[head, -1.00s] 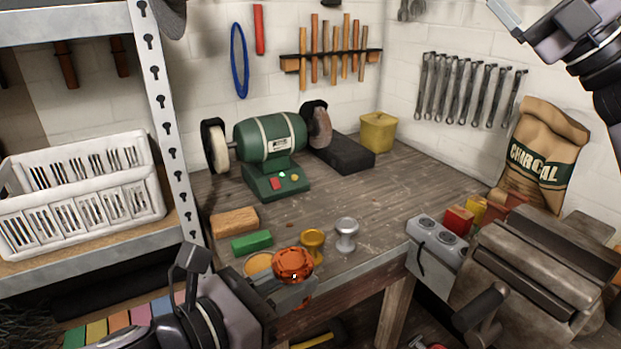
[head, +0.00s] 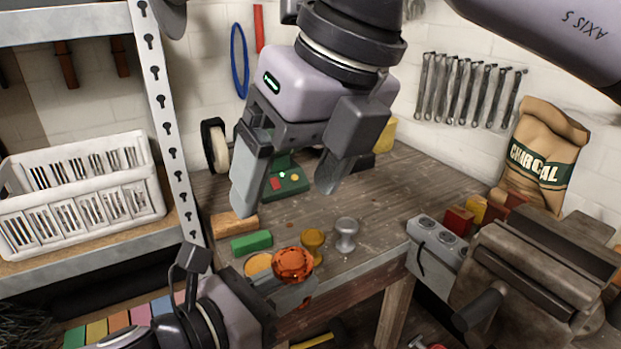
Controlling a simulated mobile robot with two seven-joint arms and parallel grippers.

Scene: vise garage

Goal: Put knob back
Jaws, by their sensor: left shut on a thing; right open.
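An orange knob with a scalloped rim (head: 293,265) is held in my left gripper (head: 291,285), which is shut on it at the front edge of the workbench. A gold knob (head: 312,241) and a silver knob (head: 346,233) stand on the bench just behind it. A yellow-orange round piece (head: 258,263) lies on the bench to its left, partly hidden by the gripper. My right gripper (head: 290,192) is open and empty, pointing down above the bench, in front of the green bench grinder (head: 291,183), most of which it hides.
A vise (head: 540,262) and a grey two-dial box (head: 437,240) stand at the right. A metal shelf with a white basket (head: 80,195) is at the left. The bench's right middle is clear.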

